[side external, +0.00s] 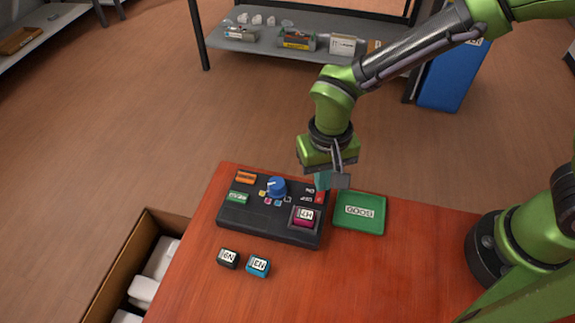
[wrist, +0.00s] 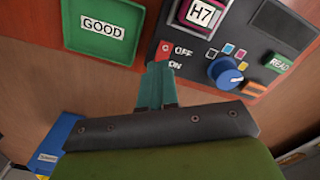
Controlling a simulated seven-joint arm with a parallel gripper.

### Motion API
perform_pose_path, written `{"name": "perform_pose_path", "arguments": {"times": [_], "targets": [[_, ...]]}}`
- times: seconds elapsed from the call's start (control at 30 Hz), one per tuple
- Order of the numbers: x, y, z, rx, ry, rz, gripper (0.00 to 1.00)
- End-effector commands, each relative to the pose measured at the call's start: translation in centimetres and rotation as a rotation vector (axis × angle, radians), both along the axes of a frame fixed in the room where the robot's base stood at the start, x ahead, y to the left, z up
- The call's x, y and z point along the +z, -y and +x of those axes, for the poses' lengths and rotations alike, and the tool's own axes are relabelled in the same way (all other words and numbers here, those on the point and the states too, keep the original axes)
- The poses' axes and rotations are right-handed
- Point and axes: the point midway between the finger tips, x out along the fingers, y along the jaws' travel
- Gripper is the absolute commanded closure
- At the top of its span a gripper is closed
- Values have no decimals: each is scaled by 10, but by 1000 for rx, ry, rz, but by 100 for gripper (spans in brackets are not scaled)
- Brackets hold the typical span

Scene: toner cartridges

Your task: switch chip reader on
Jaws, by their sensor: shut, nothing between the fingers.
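The black chip reader (side external: 262,224) stands on the table with a blue knob (side external: 276,187), also seen in the wrist view (wrist: 226,73). Its red switch (wrist: 164,49) is beside the OFF and ON labels; the visible red part is by OFF, but my fingers partly cover the area by ON. A magenta cartridge (side external: 303,218) labelled H7 sits in the reader's slot. My gripper (side external: 321,184) is shut and empty, with its teal fingertips (wrist: 160,70) close to the switch. I cannot tell whether they touch it.
A green tray (side external: 340,223) marked GOOD lies right of the reader. A black cartridge (side external: 228,258) and a cyan cartridge (side external: 258,266) lie in front. A box (side external: 105,286) with white items stands beside the table's left edge.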

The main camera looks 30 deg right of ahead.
Motion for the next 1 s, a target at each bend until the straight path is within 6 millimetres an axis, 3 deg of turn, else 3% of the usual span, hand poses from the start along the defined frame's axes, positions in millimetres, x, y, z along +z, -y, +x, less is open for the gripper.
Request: {"name": "perform_pose_path", "arguments": {"times": [0.8,1.0], "targets": [[-13,0,0,-1,-1,-1,100],[-7,0,0,0,0,1,100]]}}
